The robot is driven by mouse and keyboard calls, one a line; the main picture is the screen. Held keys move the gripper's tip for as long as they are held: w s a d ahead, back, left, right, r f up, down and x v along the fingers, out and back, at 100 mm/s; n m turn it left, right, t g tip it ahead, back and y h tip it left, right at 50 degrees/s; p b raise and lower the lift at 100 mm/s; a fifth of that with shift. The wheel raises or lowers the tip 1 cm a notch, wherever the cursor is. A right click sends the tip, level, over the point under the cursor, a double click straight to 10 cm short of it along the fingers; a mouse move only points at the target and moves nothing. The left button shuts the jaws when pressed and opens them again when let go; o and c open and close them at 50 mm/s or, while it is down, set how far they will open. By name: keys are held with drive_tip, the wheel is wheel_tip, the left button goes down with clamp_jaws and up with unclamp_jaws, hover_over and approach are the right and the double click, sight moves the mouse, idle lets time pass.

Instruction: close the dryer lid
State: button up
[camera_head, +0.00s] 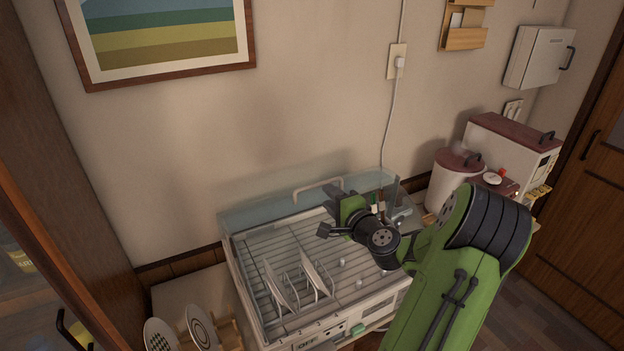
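The dish dryer (250,283) stands on a counter against the wall. Its clear bluish lid (255,212) is raised along the back edge, so the rack inside is uncovered. A pale handle (318,186) shows on the lid's upper edge. My gripper (327,211) is over the right part of the dryer, in front of the lid and just below and right of the handle in the picture. Its two dark fingers are spread apart with nothing seen between them. I cannot tell whether it touches the lid. My arm hides the dryer's right side and part of the lid.
More plates (201,327) stand in a wooden holder at the front left. A white canister (447,185) and a red-topped box (513,148) stand to the right. A cord (389,120) hangs from the wall outlet behind the dryer.

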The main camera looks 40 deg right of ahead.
sight(318, 186)
drive_tip(key=p+x, duration=0.2)
drive_tip(key=x, duration=0.8)
drive_tip(key=shift+d, duration=0.15)
clamp_jaws()
drive_tip(key=shift+f, duration=0.1)
